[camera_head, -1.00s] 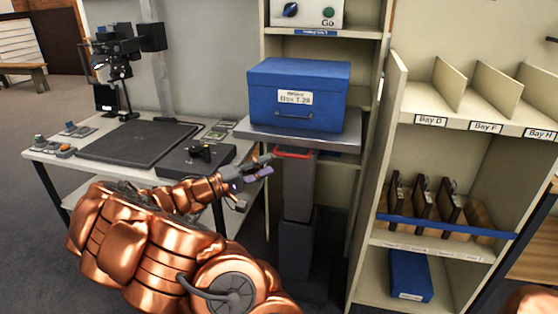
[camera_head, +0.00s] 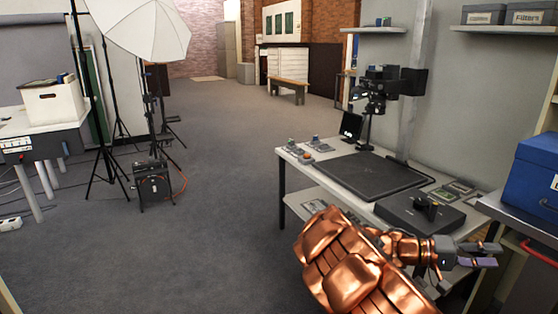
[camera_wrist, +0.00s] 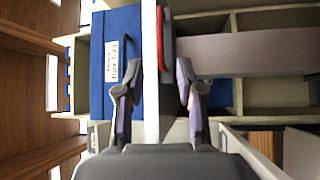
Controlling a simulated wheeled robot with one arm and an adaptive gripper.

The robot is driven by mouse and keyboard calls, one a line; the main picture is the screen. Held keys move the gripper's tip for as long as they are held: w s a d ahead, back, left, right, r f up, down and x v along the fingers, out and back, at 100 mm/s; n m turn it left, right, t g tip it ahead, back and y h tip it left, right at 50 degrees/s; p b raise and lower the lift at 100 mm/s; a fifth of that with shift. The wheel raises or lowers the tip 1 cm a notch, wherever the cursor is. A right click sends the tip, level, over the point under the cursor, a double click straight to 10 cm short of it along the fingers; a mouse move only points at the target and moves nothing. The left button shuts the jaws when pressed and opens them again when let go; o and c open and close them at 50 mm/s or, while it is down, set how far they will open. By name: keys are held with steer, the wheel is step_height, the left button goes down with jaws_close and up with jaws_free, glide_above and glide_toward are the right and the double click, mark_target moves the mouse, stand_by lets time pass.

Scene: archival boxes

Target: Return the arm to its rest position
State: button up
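My copper arm reaches from the bottom of the head view toward the right. My gripper (camera_head: 486,255) is in front of the right end of the copy-stand table and near the platform that bears the blue box. In the wrist view my gripper (camera_wrist: 158,92) has its two fingers apart, with nothing held between them. Beyond the fingers, the wrist view shows the blue archival box (camera_wrist: 124,45) with a white label, turned sideways, and the edge of its platform. The blue box (camera_head: 532,180) is cut off by the right edge of the head view.
The copy-stand table (camera_head: 300,185) holds a dark baseboard (camera_head: 372,176), a camera stand and a black device. A white umbrella light (camera_head: 140,25), a black case (camera_head: 152,185) and a table with a white carton (camera_head: 52,103) stand at left. The grey floor between is clear.

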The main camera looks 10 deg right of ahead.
steer(key=s+a+r+m+y+p, duration=0.1)
steer(key=s+a+r+y+p, duration=0.6)
steer(key=s+a+r+p, duration=0.4)
steer(key=s+a+r+n+t+y+p, duration=0.2)
steer(key=a+p, duration=0.3)
steer(key=a, duration=0.4)
steer(key=s+a+r+n+t+y+p, duration=0.2)
steer(key=a+p, duration=0.4)
steer(key=a, duration=0.4)
steer(key=s+a+r+n+t+y+p, duration=0.2)
steer(key=a+r+n+t+y+p, duration=0.2)
steer(key=a, duration=0.5)
step_height(320, 180, up, 2)
steer(key=shift+s+a+r+n+y+p, duration=0.1)
steer(key=shift+s+a+n+y+p, duration=0.2)
steer(key=shift+y+p, duration=0.65)
steer(key=shift+s+d, duration=0.1)
steer(key=shift+d, duration=0.15)
